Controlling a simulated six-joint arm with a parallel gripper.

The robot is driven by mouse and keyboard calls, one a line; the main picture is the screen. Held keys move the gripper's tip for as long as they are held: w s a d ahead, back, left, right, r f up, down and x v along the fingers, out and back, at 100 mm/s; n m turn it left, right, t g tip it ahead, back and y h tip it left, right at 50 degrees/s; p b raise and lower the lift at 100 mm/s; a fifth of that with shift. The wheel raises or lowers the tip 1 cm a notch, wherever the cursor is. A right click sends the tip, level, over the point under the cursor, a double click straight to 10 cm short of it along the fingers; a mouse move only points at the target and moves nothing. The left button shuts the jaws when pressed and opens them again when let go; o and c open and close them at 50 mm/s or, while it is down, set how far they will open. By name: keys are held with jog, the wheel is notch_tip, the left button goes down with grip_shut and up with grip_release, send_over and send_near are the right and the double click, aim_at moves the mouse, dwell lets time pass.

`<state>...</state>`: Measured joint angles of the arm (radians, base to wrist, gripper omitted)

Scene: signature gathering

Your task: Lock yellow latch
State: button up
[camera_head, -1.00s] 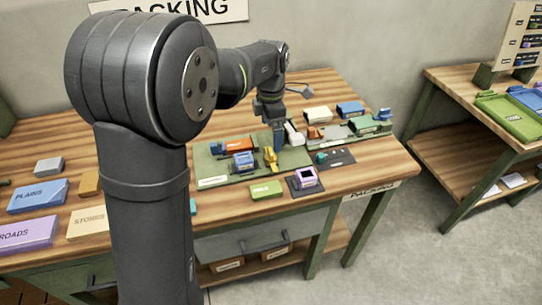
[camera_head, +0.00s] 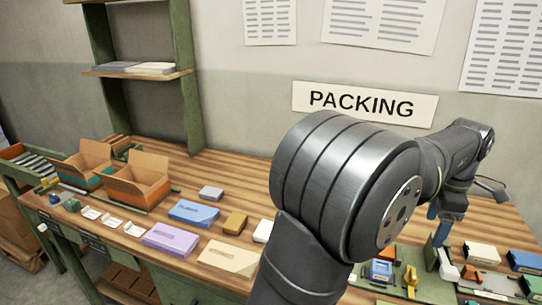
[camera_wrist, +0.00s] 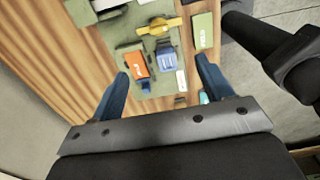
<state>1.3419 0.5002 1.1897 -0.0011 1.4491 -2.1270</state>
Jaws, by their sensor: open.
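The yellow latch (camera_head: 410,278) stands on the green board near the lower right of the head view. In the wrist view the yellow latch (camera_wrist: 158,26) lies beyond the fingertips near the top, with a raised middle and arms to both sides. My gripper (camera_wrist: 162,72) is open with nothing between its blue fingers. In the head view my gripper (camera_head: 440,226) is above and behind the latch, apart from it. The green board (camera_wrist: 128,50) also carries an orange block (camera_wrist: 136,63) and a blue block (camera_wrist: 165,58). Whether the latch is locked cannot be told.
A green block (camera_wrist: 203,31) lies beside the board. Blue (camera_head: 194,213), purple (camera_head: 171,240) and cream (camera_head: 228,257) boxes lie on the bench to the left. Open cardboard boxes (camera_head: 137,185) stand at the far left.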

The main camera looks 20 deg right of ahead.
aim_at(414, 273)
jog(key=c, duration=0.8)
notch_tip(414, 273, down, 17)
jog(key=m, duration=1.8)
jog(key=shift+d, duration=0.1)
jog(key=shift+r, duration=0.1)
grip_shut()
